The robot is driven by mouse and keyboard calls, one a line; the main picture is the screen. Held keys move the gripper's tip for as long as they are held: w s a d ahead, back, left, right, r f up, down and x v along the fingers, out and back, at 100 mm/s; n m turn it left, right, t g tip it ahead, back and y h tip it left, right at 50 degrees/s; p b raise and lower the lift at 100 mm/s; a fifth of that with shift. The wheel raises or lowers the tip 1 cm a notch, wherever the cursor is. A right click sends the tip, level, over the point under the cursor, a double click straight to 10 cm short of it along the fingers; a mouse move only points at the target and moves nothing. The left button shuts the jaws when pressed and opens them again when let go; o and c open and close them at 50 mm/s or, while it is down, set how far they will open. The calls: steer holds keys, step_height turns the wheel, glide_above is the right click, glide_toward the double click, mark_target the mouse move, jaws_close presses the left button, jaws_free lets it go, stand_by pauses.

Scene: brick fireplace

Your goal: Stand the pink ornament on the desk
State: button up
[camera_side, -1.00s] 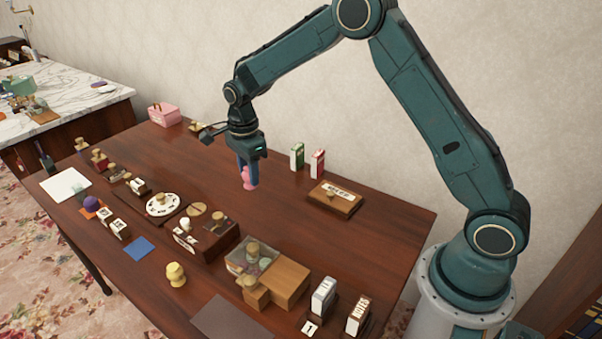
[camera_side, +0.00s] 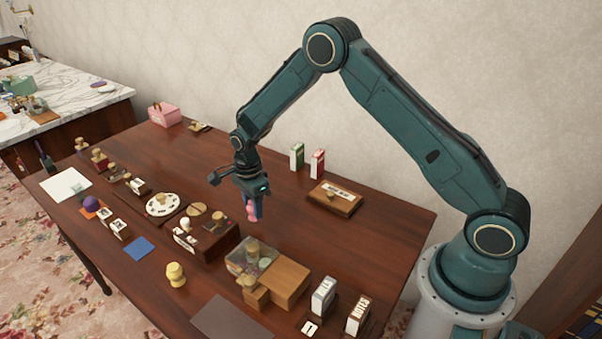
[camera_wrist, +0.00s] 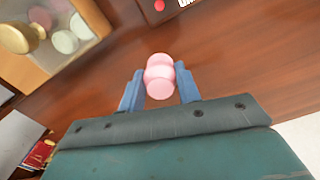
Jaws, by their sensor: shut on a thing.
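The pink ornament (camera_side: 250,209) is a small rounded piece with a narrowed middle. My gripper (camera_side: 252,208) is shut on it and holds it over the desk (camera_side: 330,240). In the wrist view the ornament (camera_wrist: 159,77) sits between the two blue fingers of my gripper (camera_wrist: 160,88). I cannot tell exactly how far its base is above the wood. My fingers hide part of it in the side view.
A brown box with a label (camera_side: 334,198) and red and green upright boxes (camera_side: 317,163) stand to the right. A wooden box with a clear compartment (camera_side: 284,282) is in front. A yellow figure (camera_side: 175,274) and a blue square (camera_side: 140,247) lie farther left.

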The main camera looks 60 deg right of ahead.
steer(key=shift+f, duration=1.7)
steer(key=shift+f, duration=0.15)
steer(key=o, duration=1)
step_height(320, 180, up, 12)
steer(key=shift+f, duration=0.1)
steer(key=shift+r, duration=0.25)
